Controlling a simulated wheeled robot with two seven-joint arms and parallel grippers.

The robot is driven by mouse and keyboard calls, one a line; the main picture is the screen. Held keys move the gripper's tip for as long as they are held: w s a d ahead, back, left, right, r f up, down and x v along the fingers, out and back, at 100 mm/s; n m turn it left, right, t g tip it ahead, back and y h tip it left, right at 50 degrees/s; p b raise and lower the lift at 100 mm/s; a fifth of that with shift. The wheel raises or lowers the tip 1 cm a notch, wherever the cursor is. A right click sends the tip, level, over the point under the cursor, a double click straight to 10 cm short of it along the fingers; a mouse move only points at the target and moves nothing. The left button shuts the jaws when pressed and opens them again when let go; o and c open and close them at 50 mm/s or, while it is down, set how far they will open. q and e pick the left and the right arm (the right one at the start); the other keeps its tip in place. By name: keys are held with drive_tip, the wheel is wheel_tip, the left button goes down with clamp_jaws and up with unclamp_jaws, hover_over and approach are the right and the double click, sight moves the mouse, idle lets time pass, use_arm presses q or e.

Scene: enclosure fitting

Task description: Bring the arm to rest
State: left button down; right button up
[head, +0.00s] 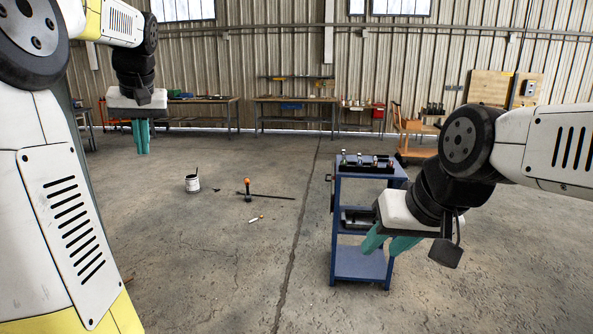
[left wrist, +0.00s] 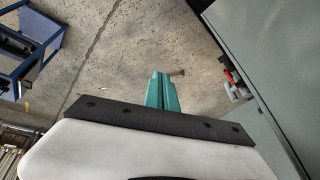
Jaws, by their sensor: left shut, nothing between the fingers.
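My left gripper (head: 141,148) hangs at the upper left of the head view, fingers pointing down over bare floor. Its teal fingers are together with nothing between them. They also show side by side in the left wrist view (left wrist: 161,88). My right gripper (head: 384,250) is at the right of the head view, pointing down and to the left in front of the blue cart (head: 361,262). Its two teal fingers are spread apart, and no object shows between them. The gripper hides part of the cart's right side.
A white bucket (head: 192,184), an orange-topped tool (head: 247,186) and a dark rod (head: 275,196) are on the concrete floor. Small bottles stand on the cart's top. Workbenches (head: 295,99) line the back wall. In the left wrist view, a grey-green panel (left wrist: 270,60) is at the right.

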use_arm(q)
drive_tip(key=s+d+f+m+t+h, duration=0.1)
drive_tip(key=s+d+f+m+h, duration=0.1)
drive_tip(key=s+d+f, duration=0.4)
drive_tip(key=s+d+f+m+t+h, duration=0.1)
drive_tip(key=s+d+f+m+h, duration=0.2)
drive_tip(key=s+d, duration=1.1)
wheel_tip(320, 180, down, 3)
drive_tip(key=shift+d+t, duration=0.3)
drive_tip(key=shift+d, duration=0.55)
drive_tip(key=shift+s+a, duration=0.1)
drive_tip(key=shift+s, duration=0.05)
